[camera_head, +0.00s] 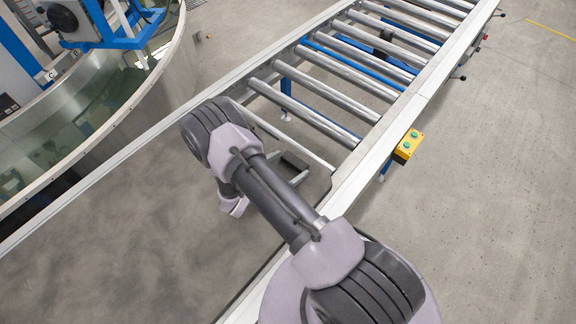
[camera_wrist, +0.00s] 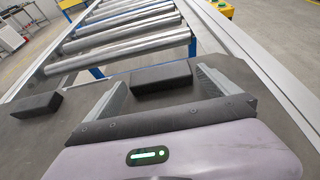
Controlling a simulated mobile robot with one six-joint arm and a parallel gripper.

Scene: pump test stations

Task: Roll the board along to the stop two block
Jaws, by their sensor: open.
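A broad grey-brown board (camera_head: 120,250) appears to lie between the conveyor's side rails in the head view. Its surface (camera_wrist: 250,80) also fills the near part of the wrist view. A black block (camera_wrist: 160,77) sits near the board's far edge, between and just beyond my open fingers. A second black block (camera_wrist: 38,107) sits to the left, outside the fingers. My gripper (camera_wrist: 160,88) is open, low over the board. I cannot tell whether a finger touches the block. In the head view my arm hides much of the gripper. No label marks stop two.
Bare metal rollers (camera_head: 350,72) run on past the board, up and right. A side rail (camera_head: 400,125) carries a yellow button box (camera_head: 408,146). A round glass-walled tank (camera_head: 95,110) and blue equipment stand at left. The floor at right is clear.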

